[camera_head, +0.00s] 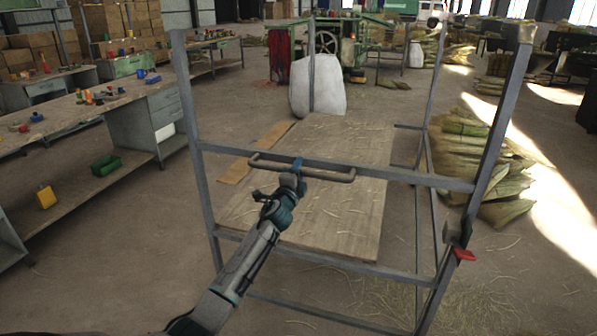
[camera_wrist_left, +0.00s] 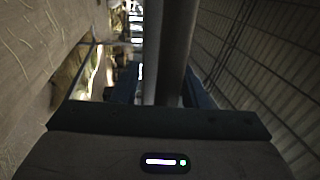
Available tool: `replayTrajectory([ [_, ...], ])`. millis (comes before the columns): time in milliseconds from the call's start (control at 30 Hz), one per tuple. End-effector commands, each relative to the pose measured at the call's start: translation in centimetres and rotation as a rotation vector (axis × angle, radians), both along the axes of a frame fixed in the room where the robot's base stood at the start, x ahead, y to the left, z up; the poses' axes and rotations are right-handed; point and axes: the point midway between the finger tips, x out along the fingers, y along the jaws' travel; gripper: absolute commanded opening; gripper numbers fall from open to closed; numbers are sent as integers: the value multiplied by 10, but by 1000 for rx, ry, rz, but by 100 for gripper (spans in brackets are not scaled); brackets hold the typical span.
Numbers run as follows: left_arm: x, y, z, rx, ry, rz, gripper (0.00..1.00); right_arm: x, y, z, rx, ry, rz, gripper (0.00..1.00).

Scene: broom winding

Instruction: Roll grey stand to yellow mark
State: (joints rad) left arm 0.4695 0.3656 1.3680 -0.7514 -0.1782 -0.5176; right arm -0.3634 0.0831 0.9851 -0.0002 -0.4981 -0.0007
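The grey stand (camera_head: 330,175) is an open metal frame with tall uprights and a wooden board low inside it. It fills the middle of the head view. A brownish handle bar (camera_head: 330,176) runs along its near crossbar. My left gripper (camera_head: 297,166) is at this handle, with a blue fingertip showing above the bar. In the left wrist view the grey bar (camera_wrist_left: 167,50) passes between the two dark fingers, which look closed on it. A red-handled part (camera_head: 463,254) is on the stand's right near post. I see no yellow mark on the floor. My right gripper is out of view.
A workbench (camera_head: 75,115) with tools stands at the left; a green bin (camera_head: 105,165) and a yellow item (camera_head: 46,197) are on its lower shelf. A white sack (camera_head: 318,88) is behind the stand. Straw bundles (camera_head: 475,165) lie close to its right. Loose straw covers the floor nearby.

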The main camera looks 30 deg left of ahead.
Motion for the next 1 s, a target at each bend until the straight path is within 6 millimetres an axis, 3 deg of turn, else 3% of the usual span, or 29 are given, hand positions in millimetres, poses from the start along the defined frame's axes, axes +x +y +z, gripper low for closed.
replayTrajectory([
  [267, -16, -3, -4, 2, 0, 0, 40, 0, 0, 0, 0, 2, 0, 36],
  [700, -89, -23, -21, 2, 2, -2, 40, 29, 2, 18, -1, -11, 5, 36],
  [1000, -101, -26, -22, 0, 1, -2, 40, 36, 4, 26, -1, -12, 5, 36],
])
